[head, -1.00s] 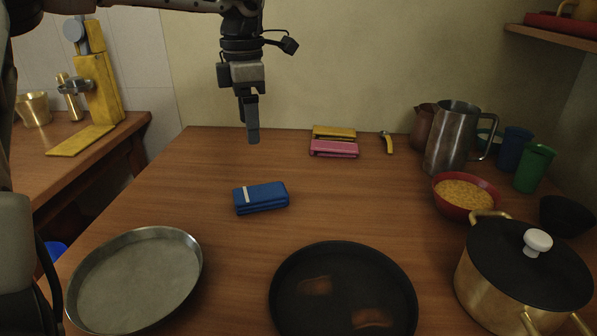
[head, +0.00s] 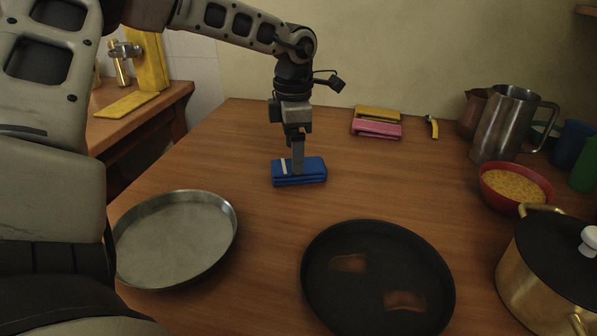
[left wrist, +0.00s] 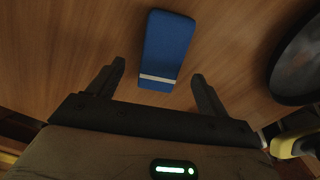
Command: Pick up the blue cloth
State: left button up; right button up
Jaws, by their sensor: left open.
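The blue cloth (head: 312,172) is a folded pad with a white stripe near one end, lying on the wooden table. My left gripper (head: 298,170) points straight down at it in the head view and overlaps its striped end. In the left wrist view the cloth (left wrist: 168,45) lies ahead of the left gripper (left wrist: 158,82). The two fingers are open and spread wider than the cloth, with its striped end near the gap between them. I cannot tell how high the fingertips are above the table. My right gripper is not in view.
A round metal pan (head: 175,240) stands front left and a dark pan (head: 378,275) front centre. Pink (head: 376,129) and yellow cloths (head: 377,113) lie at the back. A red bowl (head: 515,187), metal pitcher (head: 503,122) and lidded pot (head: 545,275) stand right. Table around the cloth is clear.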

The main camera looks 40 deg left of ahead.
pick_arm(q)
notch_tip(320, 180, down, 3)
jog(key=shift+s, duration=0.15)
jog(key=shift+f, duration=0.35)
jog(key=c, duration=1.1)
jog(key=shift+c, duration=0.2)
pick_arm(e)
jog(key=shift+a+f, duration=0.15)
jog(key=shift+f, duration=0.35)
pick_arm(q)
jog(key=shift+r, duration=0.15)
jog(key=shift+r, duration=0.35)
notch_tip(320, 180, up, 8)
jog(key=shift+r+p, duration=0.25)
jog(key=shift+p, duration=0.3)
jog(key=shift+r, duration=0.35)
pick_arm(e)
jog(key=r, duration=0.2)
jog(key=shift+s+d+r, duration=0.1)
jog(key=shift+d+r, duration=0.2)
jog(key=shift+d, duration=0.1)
